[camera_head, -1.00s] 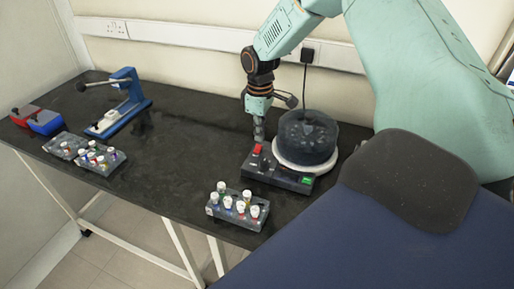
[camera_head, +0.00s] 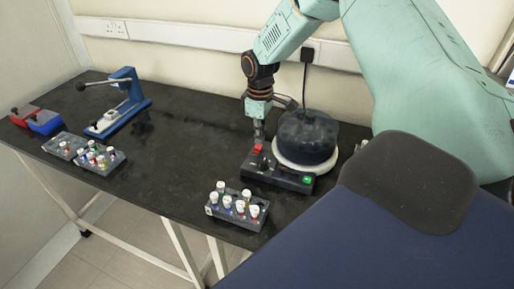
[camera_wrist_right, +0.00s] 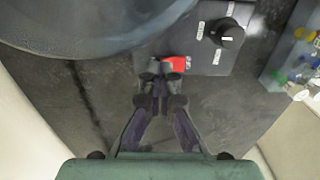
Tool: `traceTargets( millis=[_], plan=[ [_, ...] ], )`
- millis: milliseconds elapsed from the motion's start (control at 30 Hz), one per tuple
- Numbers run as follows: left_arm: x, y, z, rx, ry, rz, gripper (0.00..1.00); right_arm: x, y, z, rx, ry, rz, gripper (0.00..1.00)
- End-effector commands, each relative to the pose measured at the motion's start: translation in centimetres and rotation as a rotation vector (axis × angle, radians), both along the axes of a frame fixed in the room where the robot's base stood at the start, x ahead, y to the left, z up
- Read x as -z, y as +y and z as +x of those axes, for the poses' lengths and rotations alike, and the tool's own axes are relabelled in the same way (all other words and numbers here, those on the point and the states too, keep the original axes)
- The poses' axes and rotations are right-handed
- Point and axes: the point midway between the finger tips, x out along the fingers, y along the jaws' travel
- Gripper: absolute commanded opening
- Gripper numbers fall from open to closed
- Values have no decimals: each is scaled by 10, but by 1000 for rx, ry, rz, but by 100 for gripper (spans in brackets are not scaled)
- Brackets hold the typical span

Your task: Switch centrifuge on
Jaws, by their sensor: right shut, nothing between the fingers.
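The centrifuge has a dark round drum (camera_head: 307,138) on a white base, with a black control box (camera_head: 276,177) at its front. The box carries a red switch (camera_head: 258,148), a black knob and a lit green indicator (camera_head: 307,180). The drum top looks smooth and blurred. My right gripper (camera_head: 259,139) points down, shut and empty, with its fingertips at the red switch. In the right wrist view, the fingertips (camera_wrist_right: 161,72) are right beside the red switch (camera_wrist_right: 177,64), seemingly touching it. The knob (camera_wrist_right: 227,34) lies further right. My left gripper is not in view.
A rack of capped tubes (camera_head: 237,208) stands in front of the control box. More tube racks (camera_head: 86,153), a blue device with a lever (camera_head: 122,100) and red and blue items stand at the left. The middle of the black bench (camera_head: 182,147) is clear.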

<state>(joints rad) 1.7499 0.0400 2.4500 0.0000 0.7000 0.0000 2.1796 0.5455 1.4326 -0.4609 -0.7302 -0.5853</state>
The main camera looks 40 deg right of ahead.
Motion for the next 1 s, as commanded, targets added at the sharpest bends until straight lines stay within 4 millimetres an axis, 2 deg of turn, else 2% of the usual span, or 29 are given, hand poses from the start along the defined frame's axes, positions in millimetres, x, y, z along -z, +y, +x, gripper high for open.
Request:
traceTargets(
  millis=[800,1000],
  plan=[
    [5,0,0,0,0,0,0,11,0,0,0,0,0,0],
    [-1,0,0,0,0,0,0,5,0,0,0,0,0,0]
  ],
)
